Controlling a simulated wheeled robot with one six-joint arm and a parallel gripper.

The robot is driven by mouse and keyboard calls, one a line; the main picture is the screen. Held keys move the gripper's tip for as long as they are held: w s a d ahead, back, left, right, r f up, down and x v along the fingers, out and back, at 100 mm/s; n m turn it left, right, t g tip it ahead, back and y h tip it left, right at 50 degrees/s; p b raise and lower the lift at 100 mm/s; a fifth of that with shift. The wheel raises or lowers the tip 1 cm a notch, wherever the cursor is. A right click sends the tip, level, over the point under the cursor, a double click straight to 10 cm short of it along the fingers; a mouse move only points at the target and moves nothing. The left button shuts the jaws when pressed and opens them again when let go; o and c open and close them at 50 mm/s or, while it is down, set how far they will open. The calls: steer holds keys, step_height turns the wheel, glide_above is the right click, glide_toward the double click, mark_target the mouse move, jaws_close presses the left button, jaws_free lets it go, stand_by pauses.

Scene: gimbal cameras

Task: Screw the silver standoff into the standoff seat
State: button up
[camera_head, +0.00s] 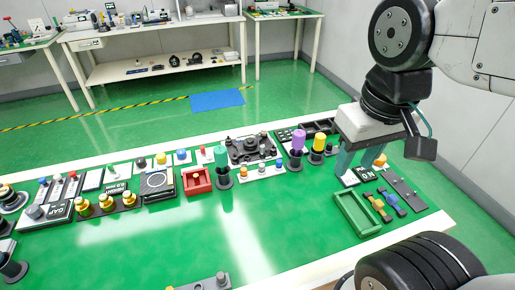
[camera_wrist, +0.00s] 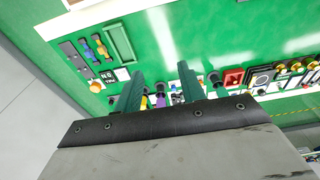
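My gripper (camera_head: 354,170) hangs above the right part of the green table, its two teal fingers apart with nothing visible between them. The fingers also show apart in the wrist view (camera_wrist: 158,72). A small grey peg (camera_head: 221,278) stands on a grey plate (camera_head: 204,285) cut off by the bottom edge of the head view. Another small grey peg (camera_head: 262,167) stands on a white strip between orange and blue pegs. Both are too small to tell whether either is the silver standoff or its seat. My gripper is apart from both.
A green tray (camera_head: 340,207) lies below my gripper, with blue and yellow parts (camera_head: 392,201) and a dark grey bar (camera_head: 404,190) to its right. A red box (camera_head: 197,188), coloured cylinders and several fixtures line the far edge. The middle of the green table (camera_head: 270,225) is clear.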

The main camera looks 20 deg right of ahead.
steer(key=c, duration=0.3)
steer(key=t, duration=0.3)
glide_toward(263, 147)
steer(key=f, duration=0.2)
steer(key=x, duration=0.7)
steer(key=shift+w+f, duration=0.15)
steer(key=shift+w, duration=0.25)
